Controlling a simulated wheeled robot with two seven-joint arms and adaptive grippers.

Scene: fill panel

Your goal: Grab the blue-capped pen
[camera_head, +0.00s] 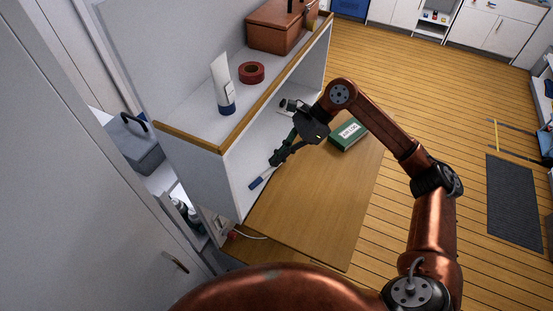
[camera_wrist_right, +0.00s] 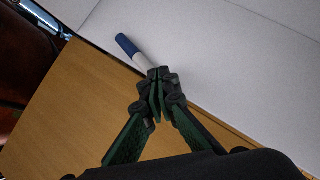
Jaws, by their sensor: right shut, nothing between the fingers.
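The blue-capped pen (camera_head: 262,177) has a white body and a dark blue cap. In the head view it lies by the lower inside of the white shelf unit, next to the wooden tabletop (camera_head: 320,200). My right gripper (camera_head: 277,160) is shut, with its fingertips close to the pen's white end. In the right wrist view the blue cap (camera_wrist_right: 128,45) points up and left, away from the shut fingertips (camera_wrist_right: 160,78). The fingertips hide the near end of the pen's body, and I see nothing held between them. My left gripper is not in view.
A white tube (camera_head: 222,85), a red tape roll (camera_head: 251,72) and a brown case (camera_head: 275,28) stand on the shelf top, whose wooden edge (camera_head: 190,137) is close to my right arm. A green box (camera_head: 347,134) lies on the table. The front tabletop is clear.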

